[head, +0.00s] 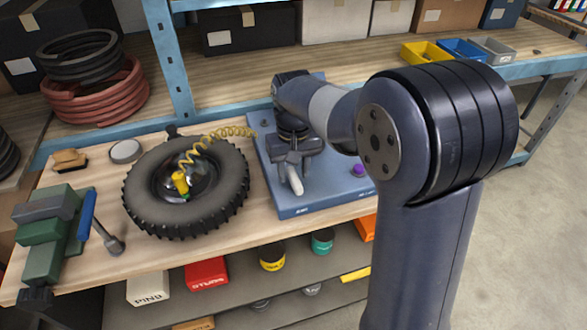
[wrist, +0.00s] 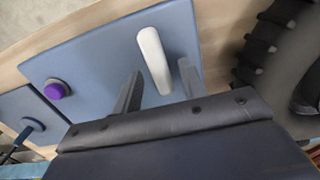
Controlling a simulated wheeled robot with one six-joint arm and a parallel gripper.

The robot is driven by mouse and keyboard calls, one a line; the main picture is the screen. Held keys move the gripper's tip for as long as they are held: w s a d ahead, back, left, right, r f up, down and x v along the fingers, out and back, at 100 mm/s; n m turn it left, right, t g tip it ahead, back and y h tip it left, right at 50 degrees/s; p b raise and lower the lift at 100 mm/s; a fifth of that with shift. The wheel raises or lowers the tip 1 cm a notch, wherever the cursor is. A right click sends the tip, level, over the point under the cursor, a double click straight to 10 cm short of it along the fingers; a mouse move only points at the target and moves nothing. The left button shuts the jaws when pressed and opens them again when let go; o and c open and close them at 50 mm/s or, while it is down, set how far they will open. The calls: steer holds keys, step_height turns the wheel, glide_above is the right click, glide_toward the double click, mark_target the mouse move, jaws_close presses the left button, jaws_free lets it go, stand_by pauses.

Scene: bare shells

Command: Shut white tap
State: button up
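The white tap (wrist: 152,55) shows as a smooth white lever over the blue panel in the wrist view. In the head view its rounded end (head: 296,182) sticks out below my gripper (head: 292,160), and the rest is hidden. In the wrist view my gripper (wrist: 160,72) is open, with one finger on each side of the lever's near end. A gap shows between the lever and each finger, so it does not look gripped. I cannot tell the depth between fingers and lever exactly.
The blue panel (head: 300,209) lies on the wooden bench and bears a purple knob (head: 358,170), also in the wrist view (wrist: 56,89). A tyre (head: 226,199) with a coiled yellow hose lies left of it. A green vise (head: 48,240) stands far left.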

mark_target(294, 174)
steer(key=shift+r, duration=0.15)
step_height(294, 174, up, 11)
steer(key=shift+f, duration=0.2)
stand_by(0.3)
step_height(294, 174, down, 11)
steer(key=shift+r, duration=0.1)
stand_by(0.4)
